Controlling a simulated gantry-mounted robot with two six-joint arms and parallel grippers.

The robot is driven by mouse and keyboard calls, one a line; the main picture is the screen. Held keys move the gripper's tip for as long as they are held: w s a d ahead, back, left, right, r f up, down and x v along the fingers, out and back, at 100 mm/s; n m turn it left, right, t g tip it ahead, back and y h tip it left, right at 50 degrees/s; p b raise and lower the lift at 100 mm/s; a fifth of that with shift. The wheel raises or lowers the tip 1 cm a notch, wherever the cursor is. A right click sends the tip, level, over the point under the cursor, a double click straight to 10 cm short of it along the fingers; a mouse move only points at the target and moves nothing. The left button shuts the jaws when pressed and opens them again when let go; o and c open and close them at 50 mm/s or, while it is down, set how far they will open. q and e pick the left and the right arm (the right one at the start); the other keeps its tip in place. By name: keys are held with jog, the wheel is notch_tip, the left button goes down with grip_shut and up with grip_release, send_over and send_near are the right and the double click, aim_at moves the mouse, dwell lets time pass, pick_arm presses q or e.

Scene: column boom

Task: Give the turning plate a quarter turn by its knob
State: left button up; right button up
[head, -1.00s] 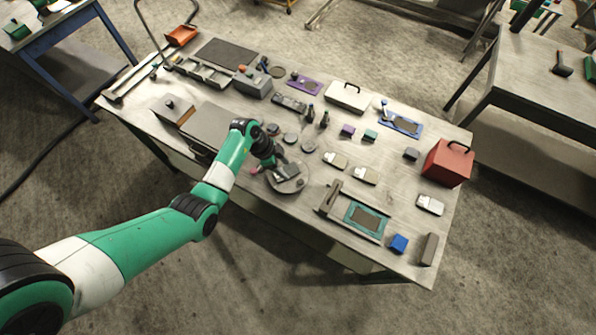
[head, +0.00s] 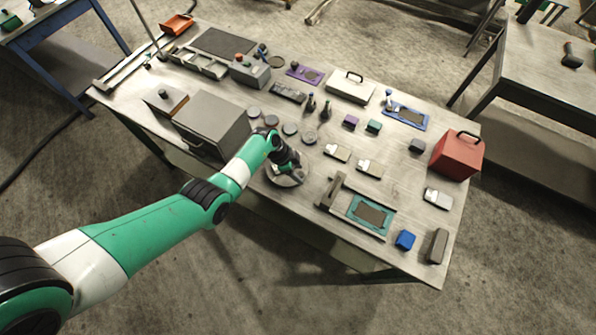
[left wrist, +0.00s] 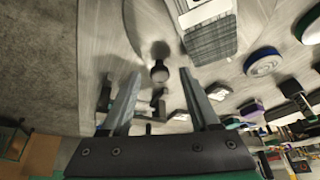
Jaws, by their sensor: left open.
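The turning plate (head: 299,181) is a grey disc near the front edge of the bench, partly hidden by my left gripper in the head view. My left gripper (head: 286,171) is over the plate, pointing down. In the left wrist view its two grey fingers (left wrist: 159,75) are apart, with the small dark round knob (left wrist: 159,72) showing between their tips. I cannot tell whether either finger touches it. A block with a grey patterned face (left wrist: 210,35) shows just beyond the knob. My right gripper is not in view.
Several small round discs (head: 290,129) lie behind the plate. A large grey box (head: 212,124) stands to its left. A teal-framed pad with a grey bar (head: 370,214) is to its right. A red case (head: 457,155) stands at the bench's right end.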

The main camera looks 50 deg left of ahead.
pick_arm(q)
grip_shut()
dwell(1.3)
